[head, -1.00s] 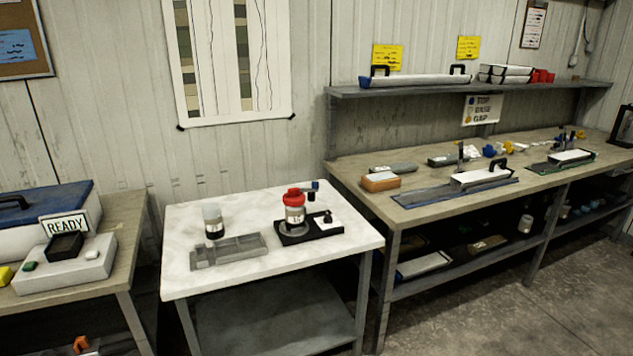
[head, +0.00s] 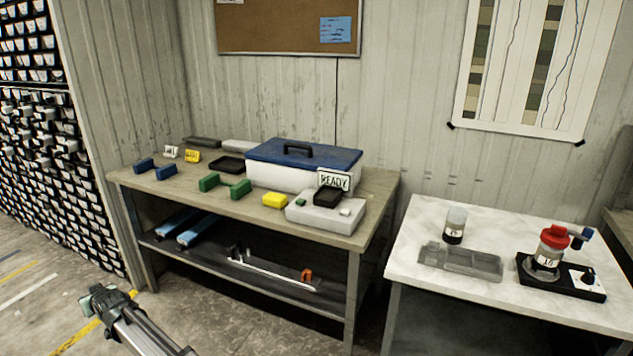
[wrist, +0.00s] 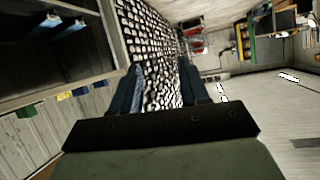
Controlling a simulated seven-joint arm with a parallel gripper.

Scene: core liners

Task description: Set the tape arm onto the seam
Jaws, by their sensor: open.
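On the white table (head: 425,290) at the right of the head view, a jar with a red cap (head: 553,237) stands on a black base (head: 590,290). My gripper (head: 106,298) is at the lower left of the head view, far from that table. In the wrist view my gripper (wrist: 160,90) is open, with nothing between its fingers.
A grey tray (head: 460,262) and a clear jar with dark contents (head: 455,226) stand left of the black base. A wooden bench (head: 270,220) holds a blue-lidded box (head: 304,163) and small blocks. A rack of trays (head: 50,150) fills the far left. Floor before the bench is clear.

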